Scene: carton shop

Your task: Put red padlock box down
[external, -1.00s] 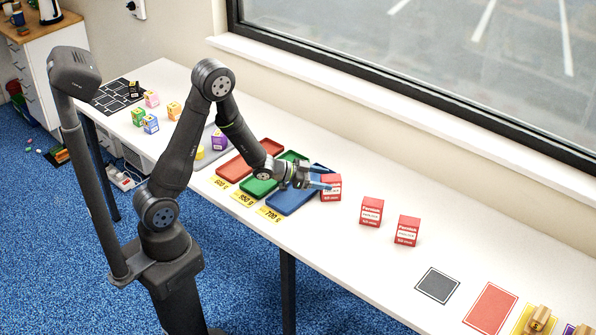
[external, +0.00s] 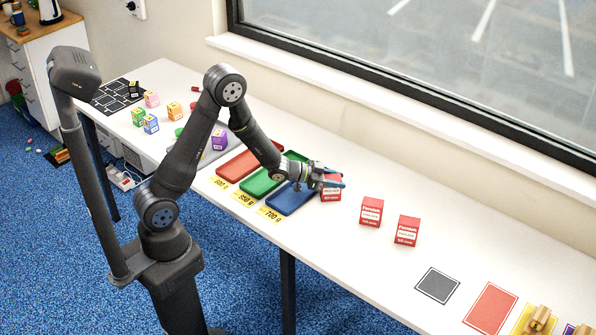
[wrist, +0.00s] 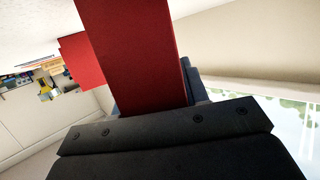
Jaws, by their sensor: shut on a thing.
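The red padlock box (external: 331,195) has a white label and is upright at the right end of the blue tray. My gripper (external: 332,182) is shut on it and covers its upper part. It seems to stand on or very close to the white table, but I cannot tell if its base touches. In the wrist view the held red box (wrist: 130,50) fills the upper middle, above the dark gripper body. Two similar red padlock boxes, a middle one (external: 371,212) and a right one (external: 407,231), stand to the right.
Blue (external: 290,202), green (external: 258,183) and red (external: 245,163) trays with yellow weight labels lie left of the held box. A dark square mat (external: 438,285) and a red mat (external: 490,309) lie farther right. The white table between the right box and the mats is clear.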

